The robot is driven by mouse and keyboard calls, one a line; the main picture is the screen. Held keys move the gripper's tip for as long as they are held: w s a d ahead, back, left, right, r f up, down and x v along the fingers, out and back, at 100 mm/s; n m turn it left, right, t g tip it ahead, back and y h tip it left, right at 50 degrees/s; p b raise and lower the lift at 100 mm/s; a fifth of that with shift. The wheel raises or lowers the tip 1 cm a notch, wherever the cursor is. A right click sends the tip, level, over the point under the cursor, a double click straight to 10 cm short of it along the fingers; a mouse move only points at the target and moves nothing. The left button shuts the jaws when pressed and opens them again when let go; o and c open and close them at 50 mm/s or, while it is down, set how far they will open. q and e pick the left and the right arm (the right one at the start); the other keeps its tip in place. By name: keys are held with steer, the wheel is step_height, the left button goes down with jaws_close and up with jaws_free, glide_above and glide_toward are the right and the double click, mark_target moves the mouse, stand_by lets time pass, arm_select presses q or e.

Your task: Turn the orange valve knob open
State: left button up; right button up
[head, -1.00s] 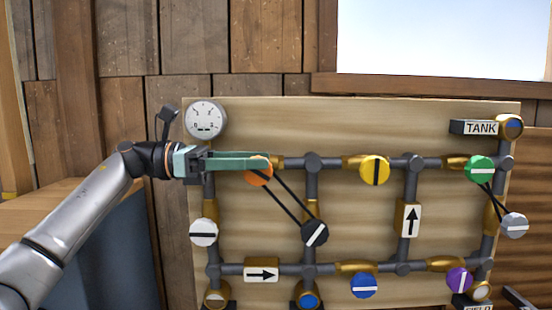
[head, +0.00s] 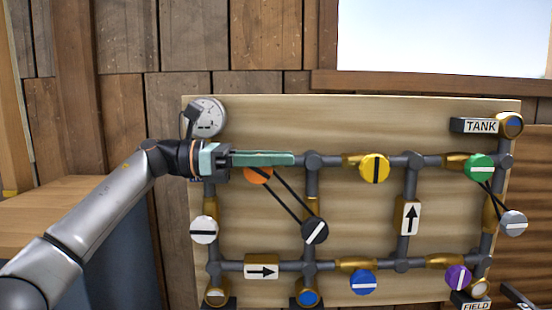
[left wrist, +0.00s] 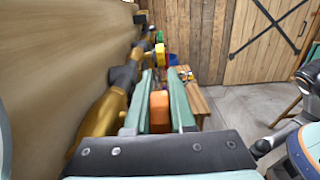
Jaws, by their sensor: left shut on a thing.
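The orange valve knob (head: 258,176) is on the upper pipe at the left of the board, its upper part hidden behind my left gripper. My left gripper (head: 292,159) reaches in level from the left, its fingers extending across the knob. In the left wrist view the orange knob (left wrist: 160,108) sits between the two teal fingers (left wrist: 161,80), and the gripper is shut on it. The stripe on the knob's face is hidden, so its angle cannot be told. My right gripper is not in view.
A gauge (head: 209,117) stands just above my left wrist. Two black rods run from the orange knob to a black knob (head: 315,231). Yellow (head: 374,168), green (head: 479,167), white (head: 204,230) and blue (head: 363,283) knobs share the wooden board (head: 400,120).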

arm_select(q)
jaws_close()
steer(key=h+b, duration=0.1)
steer(key=b, duration=0.1)
steer(key=h+b, duration=0.1)
steer(key=h, duration=0.1)
steer(key=shift+a+h+b, duration=0.3)
steer(key=shift+b, duration=0.05)
steer(key=shift+a+r+h+b, duration=0.25)
steer(key=shift+r+h+b, duration=0.1)
steer(key=shift+h+b, duration=0.35)
steer(key=shift+a+r+h, duration=0.1)
steer(key=shift+r+h, duration=0.1)
steer(key=shift+h, duration=0.2)
